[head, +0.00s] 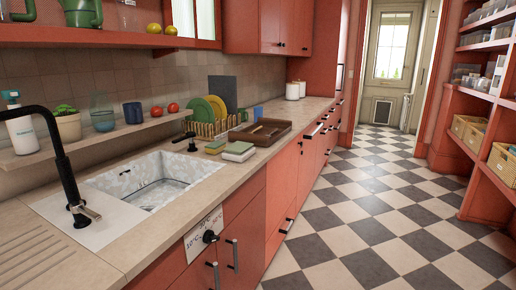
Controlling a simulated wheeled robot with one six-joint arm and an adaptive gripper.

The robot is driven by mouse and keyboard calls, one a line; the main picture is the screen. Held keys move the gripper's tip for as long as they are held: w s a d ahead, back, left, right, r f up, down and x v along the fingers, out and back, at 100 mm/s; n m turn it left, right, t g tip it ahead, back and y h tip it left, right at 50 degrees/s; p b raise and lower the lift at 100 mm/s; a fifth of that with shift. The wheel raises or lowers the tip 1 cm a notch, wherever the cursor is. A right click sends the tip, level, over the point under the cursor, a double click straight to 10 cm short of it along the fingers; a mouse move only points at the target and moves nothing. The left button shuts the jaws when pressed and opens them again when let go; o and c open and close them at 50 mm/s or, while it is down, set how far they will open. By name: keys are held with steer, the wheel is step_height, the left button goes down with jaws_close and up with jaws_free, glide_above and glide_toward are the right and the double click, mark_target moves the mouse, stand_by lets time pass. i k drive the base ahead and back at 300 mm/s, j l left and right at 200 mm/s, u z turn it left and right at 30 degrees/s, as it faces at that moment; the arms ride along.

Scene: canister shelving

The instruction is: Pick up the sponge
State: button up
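A small yellowish block with a darker top, which looks like the sponge (215,147), lies on the counter just right of the sink. A larger pale green and white folded or stacked item (238,152) lies next to it, perhaps cloths; it is too small to tell. My gripper is not in the head view.
The white sink (155,182) has a black tap (62,165) at its left. A brown tray (260,132) and a dish rack with plates (210,120) stand beyond the sponge. The checkered floor (370,215) is clear; shelves (490,100) line the right.

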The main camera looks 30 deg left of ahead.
mark_target(215, 147)
steer(key=i+l+u, duration=0.15)
steer(key=i, duration=0.9)
steer(key=i+u, duration=0.45)
steer(key=i+l+u, duration=0.1)
steer(key=i+u, duration=0.15)
steer(key=u, duration=0.2)
steer(key=i+u, duration=0.25)
steer(key=u, duration=0.2)
steer(key=i+l+u, duration=0.1)
steer(key=u, duration=0.4)
steer(key=i+l+u, duration=0.25)
steer(key=u, duration=0.2)
steer(key=i+l+u, duration=0.2)
steer(key=u, duration=0.3)
